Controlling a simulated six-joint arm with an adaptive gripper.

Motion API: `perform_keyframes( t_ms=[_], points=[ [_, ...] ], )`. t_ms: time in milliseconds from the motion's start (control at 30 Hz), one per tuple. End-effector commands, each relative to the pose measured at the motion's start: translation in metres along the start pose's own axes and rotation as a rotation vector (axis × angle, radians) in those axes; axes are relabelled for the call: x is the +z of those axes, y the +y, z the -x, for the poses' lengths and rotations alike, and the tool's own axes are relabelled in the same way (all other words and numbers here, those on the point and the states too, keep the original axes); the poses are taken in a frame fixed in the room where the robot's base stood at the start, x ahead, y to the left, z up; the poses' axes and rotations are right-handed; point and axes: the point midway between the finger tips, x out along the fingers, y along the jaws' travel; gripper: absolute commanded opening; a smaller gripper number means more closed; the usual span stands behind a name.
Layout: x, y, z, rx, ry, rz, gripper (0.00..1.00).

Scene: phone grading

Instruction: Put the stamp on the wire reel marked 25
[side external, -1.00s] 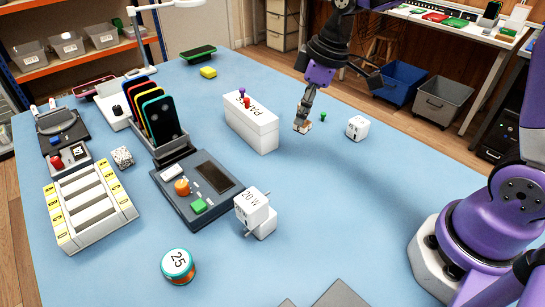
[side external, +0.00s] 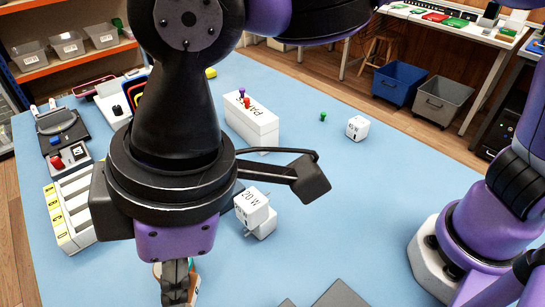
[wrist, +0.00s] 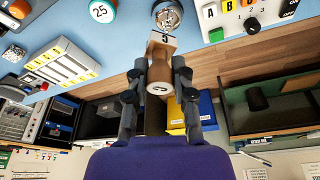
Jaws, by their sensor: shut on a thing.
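My gripper (wrist: 159,90) is shut on the stamp (wrist: 158,70), a wooden piece with a pale block marked C, seen between the fingers in the wrist view. In the side view my gripper (side external: 176,287) hangs at the front left of the blue table, pointing down. The wire reel marked 25 (wrist: 101,10) has a white top with a teal and orange rim. It lies at the top left of the wrist view, apart from the stamp there. In the side view my gripper and arm mostly cover the reel's place, so I cannot tell the gap.
A white cube marked 20 W (side external: 252,207) stands right of my gripper. A white box (side external: 252,125) with coloured pegs stands further back. A white slotted rack (side external: 70,218) is at the left, partly hidden by my arm.

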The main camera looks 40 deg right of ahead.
Motion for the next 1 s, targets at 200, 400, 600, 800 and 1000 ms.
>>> perform_keyframes(
  t_ms=[200, 400, 600, 800, 1000],
  points=[
    [-0.003, 0.009, -0.015, -0.006, -0.003, 0.016, 0.00],
    [-0.004, 0.061, -0.048, -0.007, -0.003, 0.015, 0.00],
    [-0.005, 0.094, -0.070, -0.008, -0.001, 0.020, 0.00],
    [-0.002, 0.101, -0.086, -0.009, -0.002, 0.021, 0.00],
    [0.005, 0.101, -0.111, -0.007, 0.000, 0.021, 0.00]
  ],
)
